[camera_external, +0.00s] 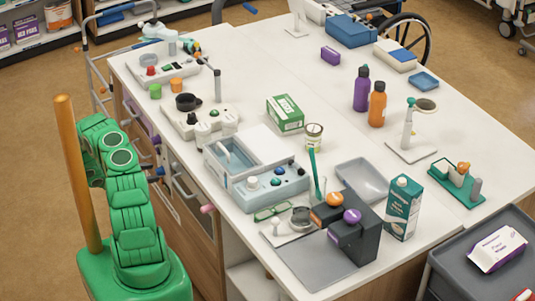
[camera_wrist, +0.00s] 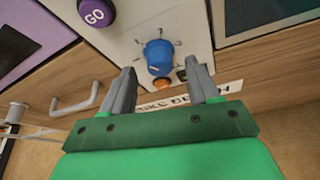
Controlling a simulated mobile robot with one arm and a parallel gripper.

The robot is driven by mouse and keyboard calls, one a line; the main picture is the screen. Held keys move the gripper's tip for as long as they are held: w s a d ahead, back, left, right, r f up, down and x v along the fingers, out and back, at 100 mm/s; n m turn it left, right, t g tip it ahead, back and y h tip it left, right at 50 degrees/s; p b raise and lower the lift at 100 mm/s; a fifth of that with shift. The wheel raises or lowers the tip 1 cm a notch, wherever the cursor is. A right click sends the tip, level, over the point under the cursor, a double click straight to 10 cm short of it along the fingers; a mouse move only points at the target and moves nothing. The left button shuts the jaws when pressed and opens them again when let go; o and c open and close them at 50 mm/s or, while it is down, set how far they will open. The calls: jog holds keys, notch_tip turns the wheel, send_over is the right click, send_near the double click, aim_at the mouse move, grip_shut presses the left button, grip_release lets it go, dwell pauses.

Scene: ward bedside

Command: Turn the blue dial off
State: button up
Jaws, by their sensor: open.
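The blue dial (camera_wrist: 159,57) sits on a pale panel in the wrist view, with tick marks around it and a light pointer line on its face. My gripper (camera_wrist: 162,68) is open, its two grey fingers pointing at the panel, one on each side of the dial's lower part. I see gaps between the fingers and the dial; nothing is held. I cannot tell how deep the fingertips reach along the dial. In the external view my green arm stands at the left by the cabinet front, and my gripper cannot be made out clearly there.
A purple GO button (camera_wrist: 95,12) is up and left of the dial. A small orange part (camera_wrist: 161,84) lies just below it, near a partly hidden label. A drawer handle (camera_wrist: 77,100) juts out at left. The white counter (camera_external: 250,50) holds many devices and bottles.

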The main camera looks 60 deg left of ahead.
aim_at(160, 172)
jog(key=shift+x, duration=1.3)
jog(key=c, duration=1)
jog(key=shift+c, duration=0.2)
